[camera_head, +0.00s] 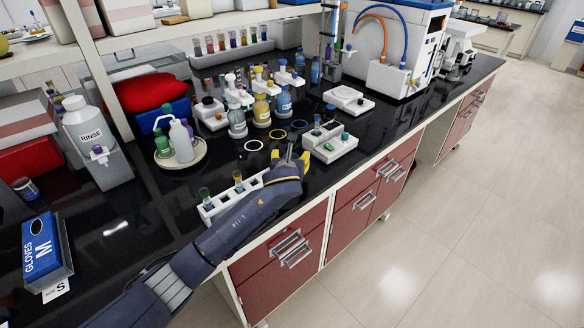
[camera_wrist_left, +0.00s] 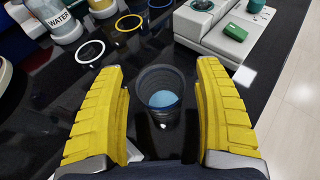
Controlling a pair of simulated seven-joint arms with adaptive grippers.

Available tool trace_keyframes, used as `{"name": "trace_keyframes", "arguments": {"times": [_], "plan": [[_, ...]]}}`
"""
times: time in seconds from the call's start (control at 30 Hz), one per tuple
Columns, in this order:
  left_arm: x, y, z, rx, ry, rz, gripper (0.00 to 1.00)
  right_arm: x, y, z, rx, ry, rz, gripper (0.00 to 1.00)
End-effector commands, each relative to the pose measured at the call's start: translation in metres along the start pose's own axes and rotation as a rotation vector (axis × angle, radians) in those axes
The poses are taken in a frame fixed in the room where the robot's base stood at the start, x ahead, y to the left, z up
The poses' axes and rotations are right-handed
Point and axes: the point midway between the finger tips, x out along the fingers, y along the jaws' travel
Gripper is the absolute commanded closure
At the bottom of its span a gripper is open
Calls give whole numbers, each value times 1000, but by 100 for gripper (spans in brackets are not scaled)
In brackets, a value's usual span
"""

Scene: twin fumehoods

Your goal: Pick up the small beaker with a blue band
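A small clear beaker (camera_wrist_left: 162,88) with a dark bluish rim and light blue inside stands upright on the black bench in the left wrist view. I cannot clearly make out a band on it. My left gripper (camera_wrist_left: 162,75) is open, with one yellow finger on each side of the beaker and a narrow gap visible on both sides. In the head view my left gripper (camera_head: 290,154) is low over the bench near its front edge, and I cannot make out the beaker there. My right gripper is not in view.
A white tray with a green block (camera_head: 329,147) is close on the right. A white tube rack (camera_head: 222,203) stands beside my left arm. Several capped bottles (camera_head: 262,111) stand farther back.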

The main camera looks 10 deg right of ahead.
Motion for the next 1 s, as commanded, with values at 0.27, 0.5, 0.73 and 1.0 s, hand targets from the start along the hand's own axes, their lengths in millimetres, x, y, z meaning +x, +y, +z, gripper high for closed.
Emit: {"name": "trace_keyframes", "arguments": {"times": [0.27,0.5,0.73,1.0], "plan": [[0,0,0,0,0,0,64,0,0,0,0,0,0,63],[0,0,0,0,0,0,87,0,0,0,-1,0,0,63],[0,0,0,0,0,0,87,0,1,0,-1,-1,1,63],[-6,-1,15,-1,-1,-1,87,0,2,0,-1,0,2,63]]}}
